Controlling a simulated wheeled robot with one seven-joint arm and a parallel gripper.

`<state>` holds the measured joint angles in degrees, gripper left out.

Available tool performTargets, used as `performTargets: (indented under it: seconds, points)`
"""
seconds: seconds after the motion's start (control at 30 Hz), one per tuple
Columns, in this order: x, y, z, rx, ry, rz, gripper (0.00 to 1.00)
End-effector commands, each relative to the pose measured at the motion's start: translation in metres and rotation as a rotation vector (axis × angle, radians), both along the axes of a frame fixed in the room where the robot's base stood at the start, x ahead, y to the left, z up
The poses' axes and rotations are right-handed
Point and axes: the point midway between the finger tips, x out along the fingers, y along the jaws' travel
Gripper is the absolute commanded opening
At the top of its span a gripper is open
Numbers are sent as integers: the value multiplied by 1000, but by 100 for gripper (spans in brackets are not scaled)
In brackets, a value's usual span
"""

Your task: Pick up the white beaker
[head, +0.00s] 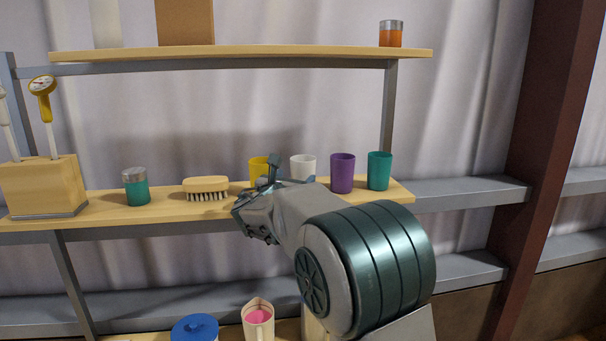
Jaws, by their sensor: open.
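The white beaker (303,165) stands upright on the middle wooden shelf (160,213), between a yellow beaker (258,168) and a purple beaker (342,173). Its lower part is hidden behind my arm. My gripper (256,203) is in front of the shelf, nearer the camera, to the left of and below the white beaker. It is open and I see nothing held in it. One finger overlaps the yellow beaker in the picture; I cannot tell whether they touch.
A teal beaker (379,171) stands right of the purple one. A brush (206,188), a teal jar (135,187) and a wooden block (44,186) stand to the left. An upper shelf (250,51) holds an orange jar (391,34). Below are a blue-lidded pot (195,328) and a pink-filled container (258,317).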

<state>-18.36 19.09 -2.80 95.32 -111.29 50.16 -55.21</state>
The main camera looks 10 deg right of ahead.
Motion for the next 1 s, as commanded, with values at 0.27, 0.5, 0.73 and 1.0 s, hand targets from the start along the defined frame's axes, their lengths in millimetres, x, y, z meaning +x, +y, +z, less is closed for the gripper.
performTargets:
  seconds: [0.27,0.5,0.73,1.0]
  points:
    - [19,-13,2,0,2,-2,72]
    - [48,-31,3,1,2,-2,72]
    - [56,-35,1,1,0,0,72]
    - [56,-35,1,1,0,-1,38]
